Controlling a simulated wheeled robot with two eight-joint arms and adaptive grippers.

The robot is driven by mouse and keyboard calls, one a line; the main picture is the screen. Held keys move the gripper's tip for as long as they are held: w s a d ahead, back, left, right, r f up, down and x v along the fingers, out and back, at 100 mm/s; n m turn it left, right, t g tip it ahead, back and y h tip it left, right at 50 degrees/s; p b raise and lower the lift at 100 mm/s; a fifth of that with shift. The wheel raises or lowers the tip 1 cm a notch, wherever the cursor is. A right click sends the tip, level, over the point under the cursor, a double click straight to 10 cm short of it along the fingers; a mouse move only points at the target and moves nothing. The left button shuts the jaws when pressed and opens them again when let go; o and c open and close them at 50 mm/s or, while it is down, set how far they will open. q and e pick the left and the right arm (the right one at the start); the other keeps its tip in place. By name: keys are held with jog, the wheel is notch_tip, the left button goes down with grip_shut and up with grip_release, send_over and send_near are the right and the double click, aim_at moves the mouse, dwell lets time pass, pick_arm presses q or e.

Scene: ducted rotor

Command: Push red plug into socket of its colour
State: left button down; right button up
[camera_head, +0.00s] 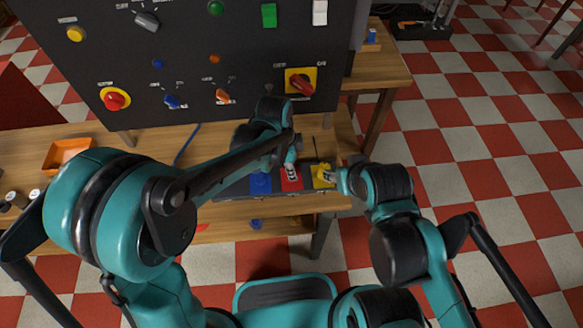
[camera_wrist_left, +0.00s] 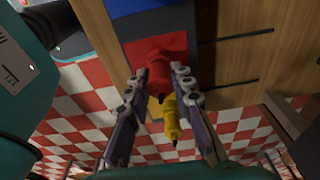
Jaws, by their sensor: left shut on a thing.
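A dark strip on the bench carries a blue socket (camera_head: 260,184), a red socket (camera_head: 291,184) and a yellow socket (camera_head: 322,182) side by side. My left gripper (camera_head: 291,162) is over the red one, partly hidden by its own arm. In the left wrist view, its two fingers (camera_wrist_left: 159,88) are shut on the red plug (camera_wrist_left: 158,78), in front of the red socket face (camera_wrist_left: 150,49). The plug is in line with that face; how deep it sits is hidden. A yellow plug (camera_wrist_left: 171,117) is at the yellow socket. My right gripper (camera_head: 337,178) is close beside the yellow socket; its fingers are unclear.
A black panel (camera_head: 190,60) with knobs and buttons stands behind the strip. An orange tray (camera_head: 68,155) lies on the bench at the left. A blue cable (camera_head: 187,145) runs near the panel foot. Tiled floor is open at the right.

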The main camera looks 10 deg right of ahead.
pick_arm(q)
jog(key=shift+f, duration=0.15)
jog(key=c, duration=1.2)
grip_release()
jog(key=r, duration=0.4)
jog(key=a+r, duration=0.1)
jog(key=r, duration=0.3)
jog(key=a+r, duration=0.1)
jog(key=r, duration=0.3)
